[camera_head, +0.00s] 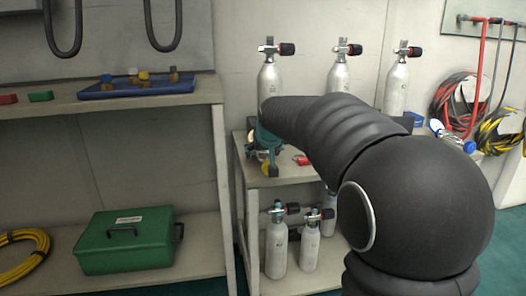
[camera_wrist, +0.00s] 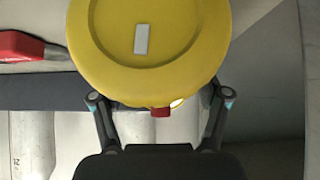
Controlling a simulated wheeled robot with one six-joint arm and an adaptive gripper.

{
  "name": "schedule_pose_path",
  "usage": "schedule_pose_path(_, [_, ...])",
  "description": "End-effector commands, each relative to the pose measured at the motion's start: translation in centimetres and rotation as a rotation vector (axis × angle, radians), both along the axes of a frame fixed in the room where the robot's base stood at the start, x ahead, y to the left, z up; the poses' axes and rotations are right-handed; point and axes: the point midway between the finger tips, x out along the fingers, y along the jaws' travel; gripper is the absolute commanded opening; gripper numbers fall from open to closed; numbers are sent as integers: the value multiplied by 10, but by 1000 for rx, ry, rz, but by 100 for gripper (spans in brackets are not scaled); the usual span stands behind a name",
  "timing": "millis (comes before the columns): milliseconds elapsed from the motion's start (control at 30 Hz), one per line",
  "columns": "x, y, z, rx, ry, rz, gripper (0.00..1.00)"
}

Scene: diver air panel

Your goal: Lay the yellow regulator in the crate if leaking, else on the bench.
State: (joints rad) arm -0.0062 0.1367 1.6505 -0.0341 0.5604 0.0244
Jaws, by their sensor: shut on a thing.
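The yellow regulator (camera_wrist: 190,60) fills the top middle of the wrist view, a round yellow body with a small pale label on its face. A red nub (camera_wrist: 160,112) shows at its lower edge, with a bright pale spot beside it. My gripper (camera_wrist: 160,98) is shut on the regulator, one finger at each side. In the head view my arm largely hides the gripper end, near the small metal table (camera_head: 290,181). The bench (camera_head: 190,108) with a lower shelf stands at the left. I cannot make out a crate for certain, nor whether the regulator leaks.
A blue tray (camera_head: 137,90) with small fittings and red and green blocks lie on the bench top. A green lidded box (camera_head: 128,245) sits on its shelf. Several silver cylinders (camera_head: 340,80) stand on and under the metal table. Hoses hang at the right. The bench front is clear.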

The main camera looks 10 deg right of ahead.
Motion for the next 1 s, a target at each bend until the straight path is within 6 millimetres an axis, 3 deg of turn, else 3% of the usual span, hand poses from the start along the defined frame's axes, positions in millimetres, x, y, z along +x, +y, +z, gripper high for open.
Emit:
schedule_pose_path(233, [0,0,-1,0,-3,0,8])
schedule_pose_path(267, [0,0,-1,0,-3,0,80])
schedule_pose_path(333, [0,0,-1,0,-3,0,97])
schedule_pose_path(767, [-2,0,-1,0,1,0,100])
schedule_pose_path(1000, [-27,1,25,0,-4,0,100])
